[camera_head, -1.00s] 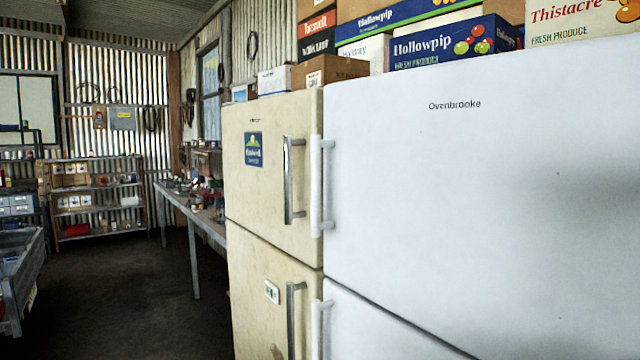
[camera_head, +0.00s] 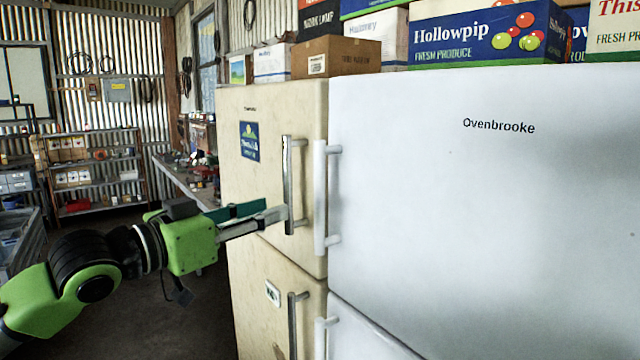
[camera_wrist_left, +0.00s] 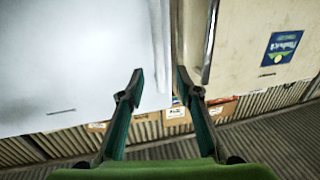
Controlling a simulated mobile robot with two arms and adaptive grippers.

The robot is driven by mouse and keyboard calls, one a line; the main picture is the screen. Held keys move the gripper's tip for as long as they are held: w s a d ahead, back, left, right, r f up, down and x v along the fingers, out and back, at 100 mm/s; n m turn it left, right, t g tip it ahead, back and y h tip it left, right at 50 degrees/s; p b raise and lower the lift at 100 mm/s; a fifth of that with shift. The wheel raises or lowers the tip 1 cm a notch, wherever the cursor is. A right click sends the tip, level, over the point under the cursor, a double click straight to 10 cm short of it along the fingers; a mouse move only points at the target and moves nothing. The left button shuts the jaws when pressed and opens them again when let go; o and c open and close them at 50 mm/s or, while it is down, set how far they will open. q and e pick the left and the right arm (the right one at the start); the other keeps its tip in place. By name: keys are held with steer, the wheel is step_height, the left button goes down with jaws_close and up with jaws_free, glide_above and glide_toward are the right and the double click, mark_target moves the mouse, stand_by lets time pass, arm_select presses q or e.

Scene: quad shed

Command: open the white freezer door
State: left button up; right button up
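The white freezer (camera_head: 480,200) stands at the right, its upper door marked "Ovenbrooke" and shut. Its vertical white handle (camera_head: 321,197) runs along the door's left edge, beside the cream fridge's metal handle (camera_head: 290,185). My left gripper (camera_head: 280,214) reaches in from the left, its tips near the lower part of the metal handle in the head view. In the left wrist view its two fingers (camera_wrist_left: 160,80) are spread apart with nothing held between them; the white door (camera_wrist_left: 70,60) is at left and the cream door (camera_wrist_left: 265,55) at right. My right gripper is out of view.
The cream fridge (camera_head: 240,170) stands directly left of the freezer, its doors shut. Cardboard boxes (camera_head: 336,58) sit on top of both. A workbench (camera_head: 185,180) and a shelf rack (camera_head: 95,170) stand behind at left. Dark floor is open at left.

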mark_target(316, 192)
arm_select(q)
steer(key=p+x, duration=0.1)
steer(key=x, duration=0.3)
steer(key=p+x, duration=0.2)
steer(key=x, duration=0.2)
steer(key=p+x, duration=0.2)
steer(key=x, duration=0.2)
steer(key=shift+d+r, duration=0.3)
steer(key=shift+d, duration=0.05)
steer(key=shift+w+d+f, duration=0.15)
steer(key=shift+w+d, duration=0.25)
steer(key=shift+w, duration=0.1)
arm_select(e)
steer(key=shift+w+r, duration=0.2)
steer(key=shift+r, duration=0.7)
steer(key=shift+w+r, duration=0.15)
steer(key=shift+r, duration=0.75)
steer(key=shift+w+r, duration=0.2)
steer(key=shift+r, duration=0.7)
arm_select(q)
jaws_close()
